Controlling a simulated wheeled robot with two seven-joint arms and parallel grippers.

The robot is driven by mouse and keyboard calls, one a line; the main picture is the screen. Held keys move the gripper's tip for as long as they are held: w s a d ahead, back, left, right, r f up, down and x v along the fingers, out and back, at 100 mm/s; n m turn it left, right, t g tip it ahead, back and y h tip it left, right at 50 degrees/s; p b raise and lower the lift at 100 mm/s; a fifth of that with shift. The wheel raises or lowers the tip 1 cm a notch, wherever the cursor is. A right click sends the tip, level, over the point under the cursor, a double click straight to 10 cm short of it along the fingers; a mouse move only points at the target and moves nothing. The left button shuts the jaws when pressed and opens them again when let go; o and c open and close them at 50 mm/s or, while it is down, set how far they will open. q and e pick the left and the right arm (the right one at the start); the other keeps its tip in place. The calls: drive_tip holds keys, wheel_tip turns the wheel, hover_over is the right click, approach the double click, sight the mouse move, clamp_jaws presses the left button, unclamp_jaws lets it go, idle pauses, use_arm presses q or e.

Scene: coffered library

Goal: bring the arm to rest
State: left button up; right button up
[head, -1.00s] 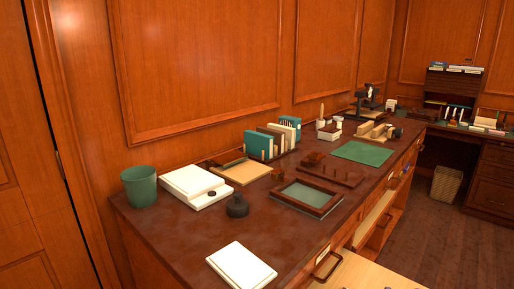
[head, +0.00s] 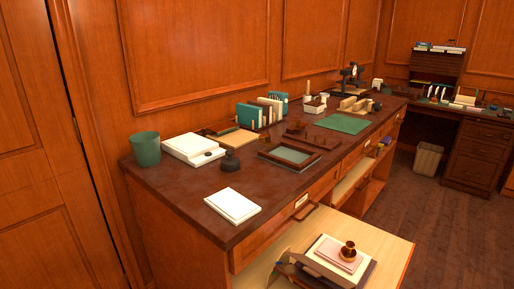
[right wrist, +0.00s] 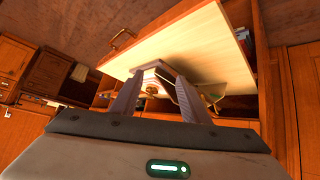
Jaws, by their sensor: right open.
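My right gripper (right wrist: 152,72) shows in the right wrist view. Its two grey fingers are apart, and nothing is clearly held between them. Beyond the fingers is a pale pulled-out board (right wrist: 205,45), which also shows in the head view (head: 388,252). A small brass-and-dark stamp (head: 348,252) stands on a pinkish pad (head: 337,262) on that board. A rounded brass part (right wrist: 152,90) shows between the fingers; I cannot tell whether they touch it. My left gripper is in neither current view.
The dark desk top (head: 180,190) carries a green bin (head: 146,149), a white paper stack (head: 232,206) and a framed tray (head: 290,154). Floor (head: 440,210) to the right is clear; a waste basket (head: 428,158) stands farther back.

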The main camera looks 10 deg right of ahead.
drive_tip(key=s+a+f+n+g+y, duration=0.3)
drive_tip(key=s+a+f+g, duration=0.2)
drive_tip(key=s+a, duration=0.55)
use_arm(q)
wheel_tip(320, 180, down, 8)
drive_tip(key=b, duration=1)
use_arm(e)
drive_tip(key=w+a+f+t+y, duration=0.1)
drive_tip(key=a+f+t, duration=0.15)
drive_tip(key=f, duration=0.55)
drive_tip(key=w+a+f+t+y, duration=0.2)
drive_tip(key=a+f, duration=0.1)
drive_tip(key=f, duration=0.5)
use_arm(q)
wheel_tip(320, 180, up, 9)
drive_tip(key=s+p, duration=0.1)
drive_tip(key=p, duration=1.1)
drive_tip(key=shift+s+a, duration=0.15)
drive_tip(key=shift+a, duration=0.2)
use_arm(e)
wheel_tip(320, 180, up, 8)
drive_tip(key=shift+s+d+r+n+h, duration=0.15)
drive_tip(key=shift+s+d+n+h, duration=0.1)
drive_tip(key=shift+n+h, duration=0.15)
use_arm(q)
drive_tip(key=shift+f, duration=0.1)
